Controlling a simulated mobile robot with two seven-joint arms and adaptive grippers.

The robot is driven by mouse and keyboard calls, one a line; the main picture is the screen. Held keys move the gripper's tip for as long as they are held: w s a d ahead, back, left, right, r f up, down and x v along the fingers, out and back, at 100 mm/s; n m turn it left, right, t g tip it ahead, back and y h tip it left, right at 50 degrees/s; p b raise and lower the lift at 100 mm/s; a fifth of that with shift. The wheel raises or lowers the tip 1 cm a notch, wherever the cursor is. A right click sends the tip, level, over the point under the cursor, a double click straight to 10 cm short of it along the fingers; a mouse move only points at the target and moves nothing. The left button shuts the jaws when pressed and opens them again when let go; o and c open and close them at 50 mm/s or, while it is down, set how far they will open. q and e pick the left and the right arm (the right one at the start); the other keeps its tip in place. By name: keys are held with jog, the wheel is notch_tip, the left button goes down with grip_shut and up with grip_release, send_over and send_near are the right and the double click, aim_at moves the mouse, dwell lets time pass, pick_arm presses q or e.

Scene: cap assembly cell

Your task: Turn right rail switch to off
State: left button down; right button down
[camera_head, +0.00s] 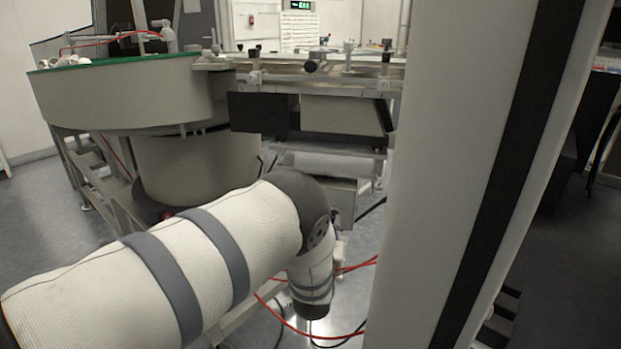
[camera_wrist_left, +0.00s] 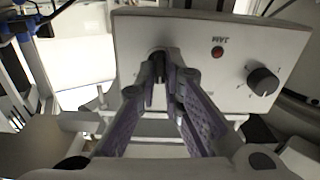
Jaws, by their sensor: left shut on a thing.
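In the left wrist view a pale control panel (camera_wrist_left: 205,88) fills the upper middle, tilted, with its JAM lettering upside down. A black round knob (camera_wrist_left: 263,81) is on its right side, free of the gripper. My left gripper (camera_wrist_left: 160,66) is at the panel's left part, its fingers closed together on a dark switch knob (camera_wrist_left: 157,56). The fingers mostly hide that knob, so its pointer direction cannot be read. In the head view my left arm reaches down in the middle, and its fingers are hidden. My right gripper is not in view.
A red JAM lamp (camera_wrist_left: 217,52) sits between the knobs. In the head view a round feeder bowl (camera_head: 130,97) stands at the left, beside a rail assembly (camera_head: 325,68). Red hoses (camera_head: 350,268) run near my left arm. Grey floor (camera_head: 50,205) is open at far left.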

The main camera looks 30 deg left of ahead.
pick_arm(q)
jog(key=shift+s+a+f, duration=0.15)
jog(key=shift+a+f, duration=0.1)
jog(key=shift+a, duration=0.05)
jog(key=c, duration=1.4)
grip_release()
jog(key=shift+d, duration=0.1)
jog(key=v, duration=1.2)
jog(key=shift+s+r, duration=0.25)
jog(key=shift+r, duration=0.15)
